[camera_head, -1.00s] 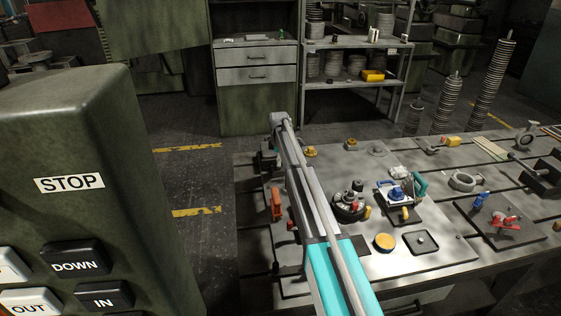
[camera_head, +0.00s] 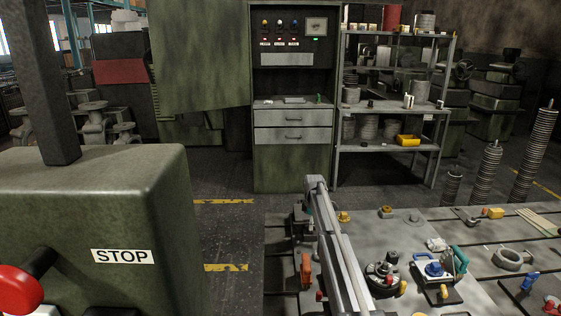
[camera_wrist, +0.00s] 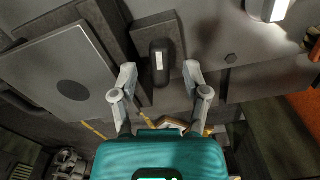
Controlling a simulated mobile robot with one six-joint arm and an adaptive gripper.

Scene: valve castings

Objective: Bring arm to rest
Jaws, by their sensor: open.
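My arm (camera_head: 338,245) reaches over the left part of the slotted metal work table (camera_head: 285,290) in the head view. Its upper end stands near the table's far left corner. In the wrist view my gripper (camera_wrist: 158,74) has its two grey fingers spread apart with nothing held between them. A small dark block with a white label (camera_wrist: 159,66) shows between and beyond the fingertips; I cannot tell how far away it is. The gripper cannot be made out clearly in the head view.
An orange part (camera_head: 305,269) stands left of my arm. A round dark fixture (camera_head: 383,279) and a blue-handled part (camera_head: 434,268) are on its right. A green control box with a STOP label (camera_head: 122,256) fills the left front. A cabinet (camera_head: 292,160) and shelves (camera_head: 385,147) stand behind.

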